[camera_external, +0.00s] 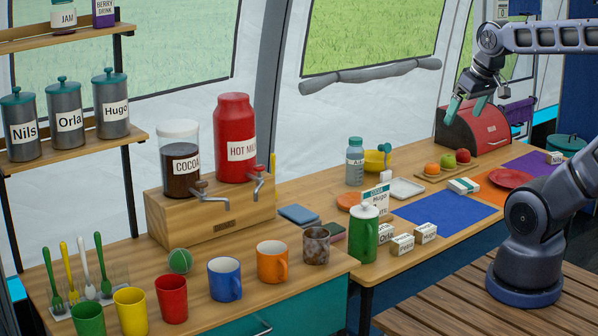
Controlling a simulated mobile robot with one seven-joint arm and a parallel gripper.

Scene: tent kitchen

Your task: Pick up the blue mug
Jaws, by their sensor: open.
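The blue mug (225,280) stands upright on the wooden counter at the front, between a red cup (171,299) and an orange mug (272,262). Its handle is on its right side. My gripper (467,108) is at the upper right, raised in front of the red bread box (474,130). Its teal fingers are apart and point down, with nothing seen between them. It is far from the blue mug, across the counters to the right.
A cocoa dispenser (181,160) and a red hot milk dispenser (235,138) stand behind the mugs. A green ball (180,261) lies behind the red cup. A speckled mug (316,245) and a green jug (364,238) stand to the right.

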